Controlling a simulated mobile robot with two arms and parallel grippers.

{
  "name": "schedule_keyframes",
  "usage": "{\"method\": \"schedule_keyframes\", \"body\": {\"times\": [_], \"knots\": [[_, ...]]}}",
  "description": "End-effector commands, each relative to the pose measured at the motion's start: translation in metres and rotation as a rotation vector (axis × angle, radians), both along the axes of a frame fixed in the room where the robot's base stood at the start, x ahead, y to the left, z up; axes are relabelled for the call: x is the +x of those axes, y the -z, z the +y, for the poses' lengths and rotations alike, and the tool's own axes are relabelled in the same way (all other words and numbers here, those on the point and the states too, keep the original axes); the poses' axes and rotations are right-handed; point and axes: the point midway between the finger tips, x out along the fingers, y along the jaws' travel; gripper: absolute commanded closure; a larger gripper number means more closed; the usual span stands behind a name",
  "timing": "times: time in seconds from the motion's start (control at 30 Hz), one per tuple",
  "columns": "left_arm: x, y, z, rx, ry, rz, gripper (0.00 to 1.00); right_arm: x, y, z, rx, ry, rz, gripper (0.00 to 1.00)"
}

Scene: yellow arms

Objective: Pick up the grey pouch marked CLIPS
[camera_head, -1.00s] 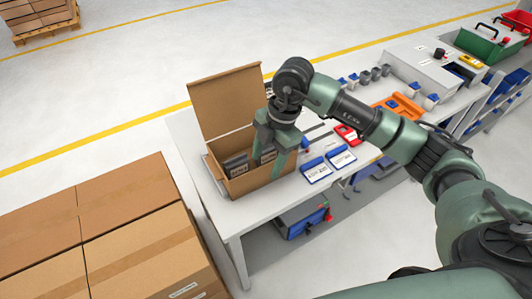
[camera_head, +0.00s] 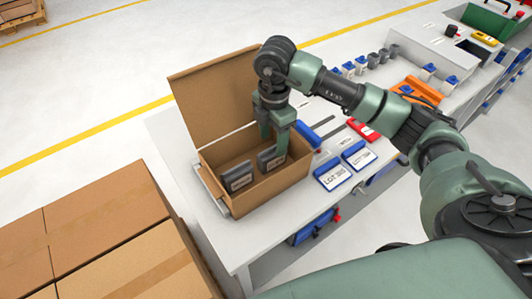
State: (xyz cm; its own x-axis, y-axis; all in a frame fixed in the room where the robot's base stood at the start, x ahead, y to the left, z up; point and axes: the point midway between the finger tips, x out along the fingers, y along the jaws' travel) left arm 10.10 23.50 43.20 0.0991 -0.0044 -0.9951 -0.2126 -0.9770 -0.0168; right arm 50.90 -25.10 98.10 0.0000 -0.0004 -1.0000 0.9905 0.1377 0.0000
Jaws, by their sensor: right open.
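An open cardboard box (camera_head: 272,195) on the white bench holds two dark grey pouches side by side. Each pouch has a pale label whose print is too small to read, so I cannot tell which says CLIPS. The left pouch (camera_head: 238,177) stands clear of my gripper. The right pouch (camera_head: 271,158) is just below my right gripper, which partly covers its top. My right gripper (camera_head: 274,146) is open and points down over the right half of the box. I cannot tell whether its fingers touch the pouch. My left gripper is not in view.
The box's raised flap (camera_head: 213,103) stands behind the gripper. Large cartons (camera_head: 100,240) fill the lower left. My right arm spans the bench's right side.

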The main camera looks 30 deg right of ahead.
Motion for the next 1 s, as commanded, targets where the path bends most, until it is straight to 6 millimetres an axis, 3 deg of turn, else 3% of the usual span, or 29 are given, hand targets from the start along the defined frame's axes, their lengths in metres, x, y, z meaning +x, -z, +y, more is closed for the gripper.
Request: {"method": "schedule_keyframes", "body": {"times": [0.37,0.53,0.8,1.0], "knots": [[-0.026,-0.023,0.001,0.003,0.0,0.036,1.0,0.004,0.044,0.002,0.001,0.0,0.006,0.44],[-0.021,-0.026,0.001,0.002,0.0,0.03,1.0,0.005,0.066,0.002,0.001,-0.001,0.003,0.44],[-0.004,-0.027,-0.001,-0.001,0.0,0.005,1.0,0.006,0.07,0.002,0.001,-0.002,0.001,0.44],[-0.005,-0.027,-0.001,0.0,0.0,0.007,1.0,0.006,0.07,0.002,0.001,-0.002,0.001,0.99]]}}
